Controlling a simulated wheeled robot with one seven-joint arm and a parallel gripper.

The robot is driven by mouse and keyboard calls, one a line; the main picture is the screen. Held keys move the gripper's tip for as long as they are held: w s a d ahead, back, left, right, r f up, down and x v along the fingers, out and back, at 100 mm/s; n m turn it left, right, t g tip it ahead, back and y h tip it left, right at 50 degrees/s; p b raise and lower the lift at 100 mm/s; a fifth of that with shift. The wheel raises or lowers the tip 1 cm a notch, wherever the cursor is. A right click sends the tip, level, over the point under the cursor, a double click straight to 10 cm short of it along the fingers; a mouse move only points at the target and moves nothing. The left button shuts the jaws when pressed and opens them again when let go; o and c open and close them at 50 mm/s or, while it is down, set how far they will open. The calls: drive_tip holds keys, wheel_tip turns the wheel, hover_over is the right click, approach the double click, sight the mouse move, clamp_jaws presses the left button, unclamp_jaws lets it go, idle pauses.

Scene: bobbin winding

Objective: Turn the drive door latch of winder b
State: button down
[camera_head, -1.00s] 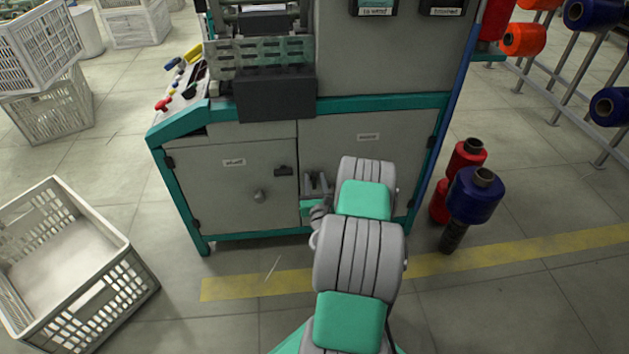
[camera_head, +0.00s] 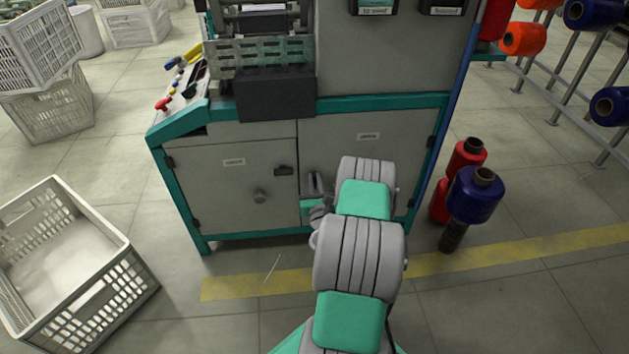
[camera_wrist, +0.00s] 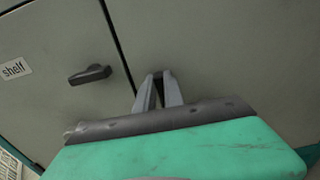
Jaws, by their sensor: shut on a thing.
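The winder's cabinet has two grey doors below the machine. The right door (camera_head: 345,150) has a small label too blurred to read in the head view; it appears to be the drive door. My gripper (camera_head: 315,180) is at this door's left edge, beside the seam. In the wrist view my gripper (camera_wrist: 158,76) has its fingers pressed together at the tips against the right door, shut on the latch. The latch itself is hidden between the fingertips. The left door (camera_head: 230,200) carries a label reading "shelf" (camera_wrist: 15,69) and a black handle (camera_wrist: 90,75), left of my fingers.
Red and blue yarn cones (camera_head: 474,195) stand on the floor right of the cabinet. An empty white crate (camera_head: 110,285) lies at left. A yellow floor line (camera_head: 250,286) runs before the cabinet.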

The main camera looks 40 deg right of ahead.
drive_tip(key=shift+n, duration=0.4)
drive_tip(key=n+b, duration=0.1)
drive_tip(key=n, duration=0.4)
drive_tip(key=a+f+n+b, duration=0.1)
drive_tip(key=n, duration=0.5)
drive_tip(key=w+n+b, duration=0.1)
drive_tip(key=n, duration=0.5)
drive_tip(key=shift+a+f+b, duration=0.25)
drive_tip(key=shift+f+b, duration=0.05)
drive_tip(key=shift+f, duration=0.1)
drive_tip(key=c, duration=1.4)
unclamp_jaws()
drive_tip(key=shift+c, duration=0.2)
drive_tip(key=b+v, duration=0.1)
drive_tip(key=v, duration=0.6)
drive_tip(key=shift+s+a, duration=0.25)
drive_tip(key=shift+s, duration=0.05)
